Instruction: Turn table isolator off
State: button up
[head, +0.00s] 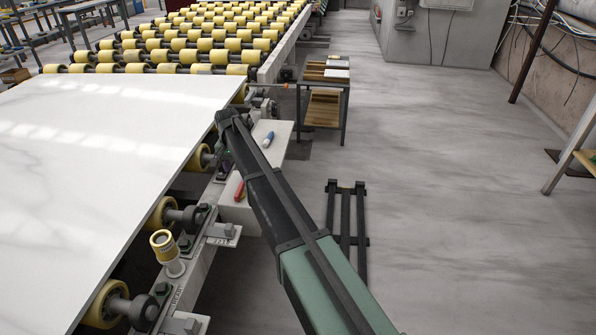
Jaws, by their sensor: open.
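My dark arm (262,190) with a green section reaches from the bottom right toward the conveyor table's right side. Its far end bends down at a joint, and dark parts show beside it. I cannot make out my gripper's fingers there. No switch is clearly recognisable as the table isolator. A grey box (405,12) with a cable is on a cabinet at the top right, too small to read. A post with a yellow banded top (163,244) stands on the table's frame (200,262) at lower left; I cannot tell its function.
A white slab (95,150) lies on yellow-wheeled rollers. A pale shelf (277,150) beside the frame holds a blue item (268,139) and a red item (239,191). A trolley (324,95) stands beyond. A black rack (347,215) lies on the floor; the right floor is mostly clear.

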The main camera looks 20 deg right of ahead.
aim_at(239, 189)
notch_tip(239, 189, down, 11)
jog(key=b, duration=1.1)
jog(key=shift+r, duration=0.15)
grip_shut()
